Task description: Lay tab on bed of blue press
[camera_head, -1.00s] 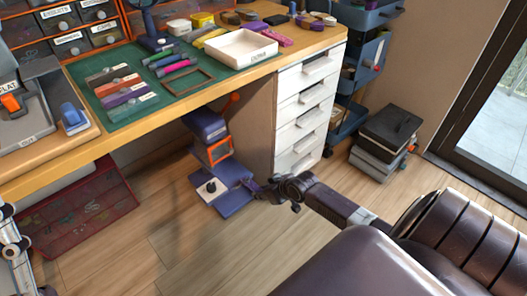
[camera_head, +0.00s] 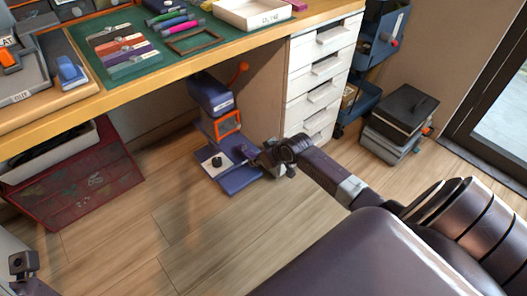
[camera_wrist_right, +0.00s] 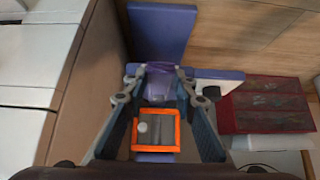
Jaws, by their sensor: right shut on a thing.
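The blue press (camera_head: 208,95) stands on the floor under the desk, with an orange frame (camera_head: 227,122) at its front. Its blue base (camera_head: 240,203) carries a white plate (camera_head: 213,160) with a black knob. My right gripper (camera_head: 278,157) is low, at the right of the base. In the right wrist view its fingers (camera_wrist_right: 158,88) lie over the press, with a purplish piece between the tips. It holds something, but I cannot tell whether that piece is the tab or part of the press. The orange frame shows between the fingers. No left fingers are visible.
White drawers (camera_head: 318,90) stand right of the press, close to my right arm. A dark red bin (camera_head: 85,180) is at the left under the desk. Stacked boxes (camera_head: 400,125) are at the right. Bare floor lies in front. A green mat with coloured strips is on the desk.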

